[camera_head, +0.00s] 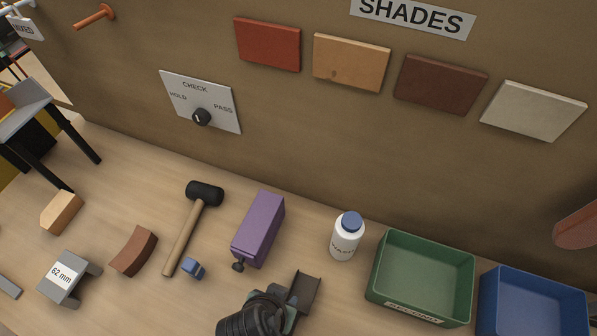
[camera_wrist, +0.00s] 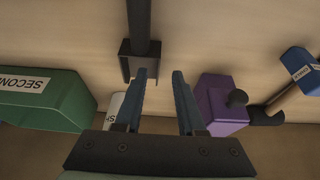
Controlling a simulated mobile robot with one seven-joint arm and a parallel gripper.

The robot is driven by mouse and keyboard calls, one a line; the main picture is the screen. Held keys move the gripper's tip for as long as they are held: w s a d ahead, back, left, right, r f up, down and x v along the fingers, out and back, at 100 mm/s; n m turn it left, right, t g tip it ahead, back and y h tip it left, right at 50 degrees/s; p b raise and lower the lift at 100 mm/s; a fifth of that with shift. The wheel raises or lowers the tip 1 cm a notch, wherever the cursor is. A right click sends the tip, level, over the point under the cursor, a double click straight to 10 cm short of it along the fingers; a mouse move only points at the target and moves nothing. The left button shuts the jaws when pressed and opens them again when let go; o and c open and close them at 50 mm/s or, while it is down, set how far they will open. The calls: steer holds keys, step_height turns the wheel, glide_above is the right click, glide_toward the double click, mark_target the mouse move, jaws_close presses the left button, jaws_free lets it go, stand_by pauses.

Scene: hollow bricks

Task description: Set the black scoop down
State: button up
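The black scoop (camera_head: 304,288) shows at the bottom centre of the head view, partly hidden behind my gripper (camera_head: 272,308). In the wrist view the scoop (camera_wrist: 138,48) has its wide end just beyond the left fingertip, and its handle runs out of the top of the picture. My gripper (camera_wrist: 160,74) is open, with bare bench showing between its fingers. The left finger overlaps the scoop's edge in the picture; I cannot tell whether they touch. The scoop appears to lie on the wooden bench (camera_head: 130,190).
A purple block (camera_head: 258,228) and a white bottle (camera_head: 346,238) stand close behind my gripper. A green bin (camera_head: 420,240) and a blue bin (camera_head: 530,283) are at right. A mallet (camera_head: 183,238), a small blue piece (camera_head: 193,268) and a brown brick (camera_head: 134,251) lie at left.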

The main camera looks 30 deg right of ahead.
steer(key=shift+x, duration=2.3)
steer(key=shift+s, duration=0.2)
jaws_close()
